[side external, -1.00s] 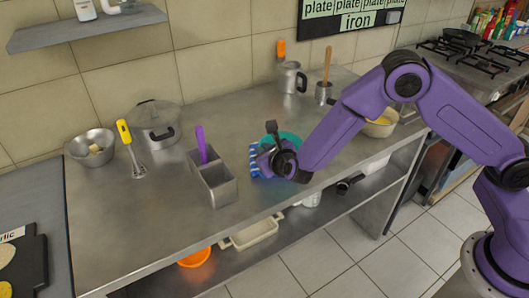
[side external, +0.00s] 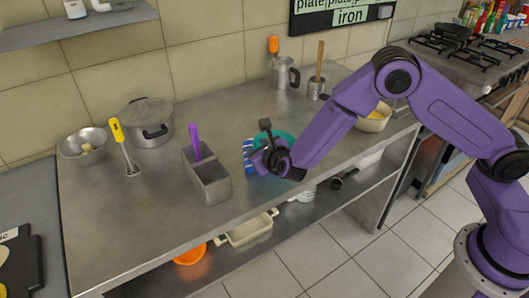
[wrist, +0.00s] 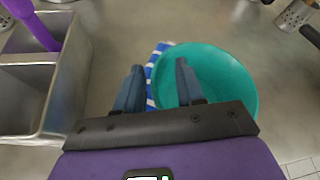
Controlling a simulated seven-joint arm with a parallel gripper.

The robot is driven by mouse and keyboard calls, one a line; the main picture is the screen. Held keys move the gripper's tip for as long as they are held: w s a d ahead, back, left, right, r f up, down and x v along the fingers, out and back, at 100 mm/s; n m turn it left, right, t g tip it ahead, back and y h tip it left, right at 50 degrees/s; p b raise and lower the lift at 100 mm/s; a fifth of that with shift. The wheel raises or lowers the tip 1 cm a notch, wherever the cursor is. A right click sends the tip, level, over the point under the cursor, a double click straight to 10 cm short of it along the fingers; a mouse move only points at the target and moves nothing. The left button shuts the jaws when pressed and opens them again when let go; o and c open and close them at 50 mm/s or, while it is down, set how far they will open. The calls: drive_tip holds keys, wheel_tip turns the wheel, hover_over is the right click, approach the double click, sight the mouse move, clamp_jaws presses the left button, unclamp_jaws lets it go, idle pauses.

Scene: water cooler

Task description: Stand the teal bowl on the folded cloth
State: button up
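The teal bowl (wrist: 222,80) is on the right of centre in the wrist view and partly behind my gripper in the side view (side external: 283,138). The folded cloth (wrist: 154,70), striped blue and white, shows at the bowl's left edge; it is also left of my gripper in the side view (side external: 249,154). The bowl hides part of the cloth, and I cannot tell how far it overlaps it. My gripper (wrist: 157,76) is open, with its left finger outside the bowl's left rim and its right finger over the bowl's inside. Contact with the rim is unclear.
A grey metal caddy (side external: 209,180) with a purple-handled utensil (side external: 195,142) stands close left of the cloth. A cream bowl (side external: 373,122) is to the right, by my arm. A pitcher (side external: 285,74) and a metal pot (side external: 316,90) stand at the back. The counter's front edge is near.

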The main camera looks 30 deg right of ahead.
drive_tip(key=v, duration=1.2)
drive_tip(key=s+d+r+m+g+h, duration=0.3)
drive_tip(key=s+d+r+m+g, duration=0.25)
drive_tip(key=s+d+m, duration=0.65)
drive_tip(key=s+d+r+m+g+y, duration=0.2)
drive_tip(key=s+m+g+y, duration=0.3)
drive_tip(key=s+m, duration=0.8)
drive_tip(key=s+d+g, duration=0.1)
drive_tip(key=s+g, duration=0.1)
drive_tip(key=s, duration=0.1)
